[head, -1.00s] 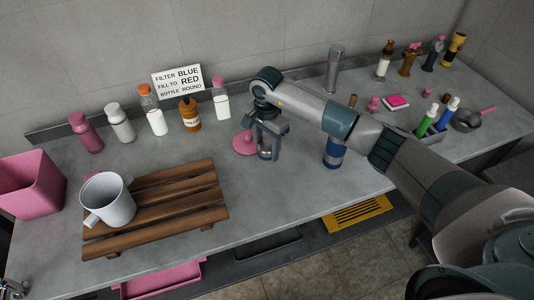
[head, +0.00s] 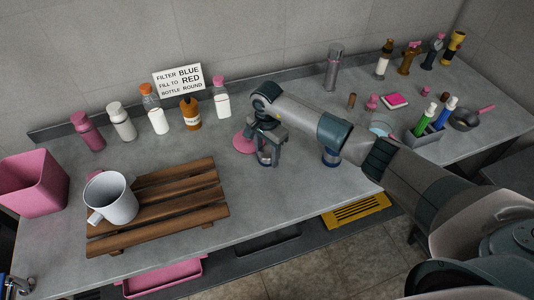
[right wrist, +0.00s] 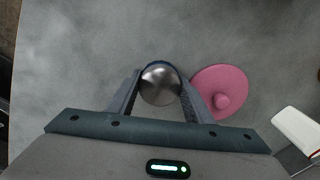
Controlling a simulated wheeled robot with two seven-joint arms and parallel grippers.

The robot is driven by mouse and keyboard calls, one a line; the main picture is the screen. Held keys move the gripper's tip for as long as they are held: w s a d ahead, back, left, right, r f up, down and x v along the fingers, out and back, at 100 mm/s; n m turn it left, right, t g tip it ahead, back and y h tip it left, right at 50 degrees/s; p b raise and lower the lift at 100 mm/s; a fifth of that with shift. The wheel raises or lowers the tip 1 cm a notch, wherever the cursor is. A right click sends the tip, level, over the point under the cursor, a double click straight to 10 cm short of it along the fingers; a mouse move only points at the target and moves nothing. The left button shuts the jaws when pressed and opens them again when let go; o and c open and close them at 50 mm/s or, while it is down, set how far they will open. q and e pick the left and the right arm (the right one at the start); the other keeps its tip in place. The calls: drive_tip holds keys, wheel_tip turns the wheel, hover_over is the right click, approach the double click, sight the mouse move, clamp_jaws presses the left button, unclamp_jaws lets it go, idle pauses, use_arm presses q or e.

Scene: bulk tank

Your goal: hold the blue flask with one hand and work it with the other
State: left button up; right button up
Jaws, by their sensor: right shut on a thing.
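My right gripper (head: 267,152) is shut on a small round container (right wrist: 160,85) with a shiny metal top and a little blue at its edge. The fingers stand on either side of it, low over the counter. Most of its body is hidden, so I cannot tell if it is the blue flask. Another blue, bottle-like thing (head: 331,158) stands on the counter to the right, its upper part hidden behind my right arm. My left gripper is not in view.
A pink disc with a knob (right wrist: 222,92) lies right beside the right gripper. A wooden rack (head: 180,205) with a white mug (head: 112,200) is at left. Several bottles line the wall. A pen holder (head: 425,135) and glass dish (head: 380,129) are at right. The front middle counter is clear.

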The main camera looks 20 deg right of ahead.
sight(267, 152)
drive_tip(key=o, duration=0.9)
drive_tip(key=shift+c, duration=0.2)
drive_tip(key=shift+r+p, duration=0.2)
drive_tip(key=shift+p, duration=0.15)
drive_tip(key=shift+r+b, duration=0.2)
drive_tip(key=shift+b, duration=0.15)
wheel_tip(267, 152, up, 12)
drive_tip(key=b, duration=0.4)
drive_tip(key=shift+f, duration=0.25)
drive_tip(key=shift+s+f, duration=0.1)
